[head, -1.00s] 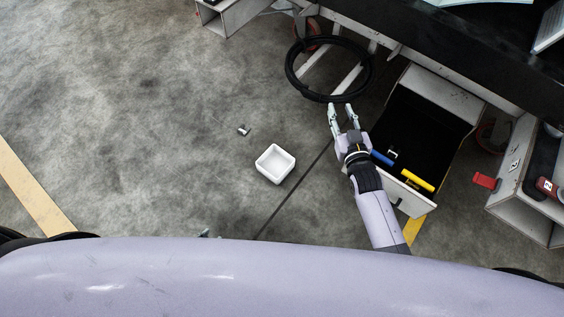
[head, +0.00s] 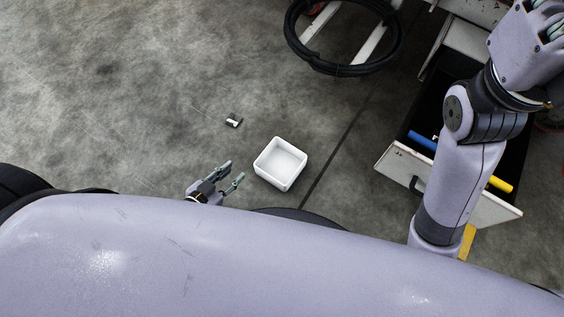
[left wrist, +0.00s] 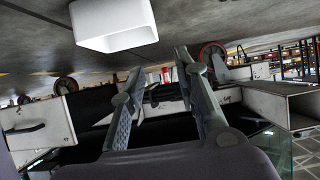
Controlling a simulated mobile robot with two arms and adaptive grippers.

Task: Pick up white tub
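The white tub (head: 281,163) is a square, open-topped, empty box standing upright on the grey floor in the middle of the head view. My left gripper (head: 233,172) is just left of the tub and apart from it, its two fingers spread with nothing between them. In the left wrist view the tub (left wrist: 113,24) shows at the top edge, beyond and left of the open fingers (left wrist: 158,62). My right gripper (head: 552,28) is at the top right corner, partly cut off, so its fingers cannot be judged.
A small dark and white object (head: 233,120) lies on the floor up and left of the tub. A black coil (head: 345,68) is above it. A pulled-out drawer (head: 397,164) holds blue (head: 422,140) and yellow (head: 500,184) items.

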